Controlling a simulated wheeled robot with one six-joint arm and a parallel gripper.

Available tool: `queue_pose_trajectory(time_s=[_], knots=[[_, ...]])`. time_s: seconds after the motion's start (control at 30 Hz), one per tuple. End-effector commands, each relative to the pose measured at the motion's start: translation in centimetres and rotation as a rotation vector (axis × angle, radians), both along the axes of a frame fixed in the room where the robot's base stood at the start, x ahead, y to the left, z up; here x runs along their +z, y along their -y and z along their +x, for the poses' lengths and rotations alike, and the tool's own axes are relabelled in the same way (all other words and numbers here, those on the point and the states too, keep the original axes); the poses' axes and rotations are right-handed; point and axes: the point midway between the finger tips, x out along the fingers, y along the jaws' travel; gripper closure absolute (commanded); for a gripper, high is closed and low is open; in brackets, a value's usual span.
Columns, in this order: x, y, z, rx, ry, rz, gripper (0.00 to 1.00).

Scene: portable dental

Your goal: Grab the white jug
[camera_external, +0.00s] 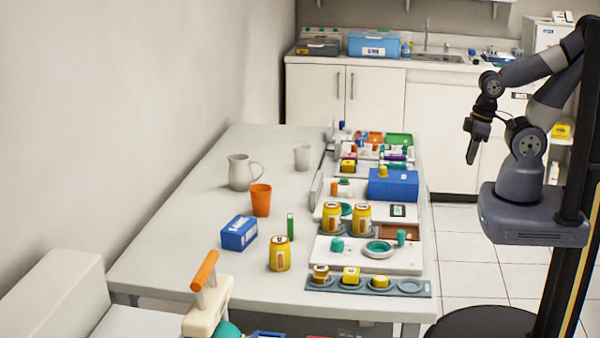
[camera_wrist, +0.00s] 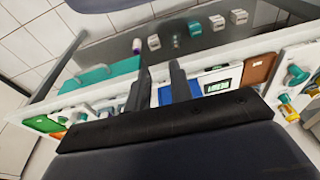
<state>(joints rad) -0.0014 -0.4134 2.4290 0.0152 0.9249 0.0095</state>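The white jug (camera_external: 240,172) stands upright toward the left side of the long table, its handle facing right in the external view. An orange cup (camera_external: 260,200) stands just in front of it, and a white cup (camera_external: 302,157) stands to its right and farther back. My gripper (camera_external: 471,156) hangs pointing down, off the table's right side and far from the jug. In the wrist view its two fingers (camera_wrist: 160,72) stand apart with nothing between them. I cannot make out the jug in the wrist view.
Trays with jars, yellow cans and a blue box (camera_external: 393,185) line the table's right side, between my arm and the jug. A smaller blue box (camera_external: 239,233), green tube (camera_external: 290,227) and yellow can (camera_external: 280,254) stand nearer the front. The table left of the jug is clear.

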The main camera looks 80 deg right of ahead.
Motion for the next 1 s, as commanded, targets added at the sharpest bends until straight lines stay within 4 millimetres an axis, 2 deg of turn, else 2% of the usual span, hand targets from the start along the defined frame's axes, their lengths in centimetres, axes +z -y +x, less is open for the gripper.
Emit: queue_pose_trajectory(time_s=[0.07,0.13,0.27,0.43,0.63,0.83,1.0], knots=[[0.0,-0.1,0.3,-0.014,-0.009,0.01,0.79],[0.5,-0.3,1.5,-0.047,-0.009,0.032,0.79],[2.1,-0.9,5.6,-0.158,-0.014,0.11,0.79],[4.0,-1.4,12.8,-0.338,-0.023,0.244,0.79],[5.1,-1.2,21.4,-0.541,-0.039,0.404,0.79],[4.8,-0.1,30.1,-0.731,-0.061,0.57,0.79],[3.6,1.7,37.1,-0.884,-0.086,0.715,0.79]])
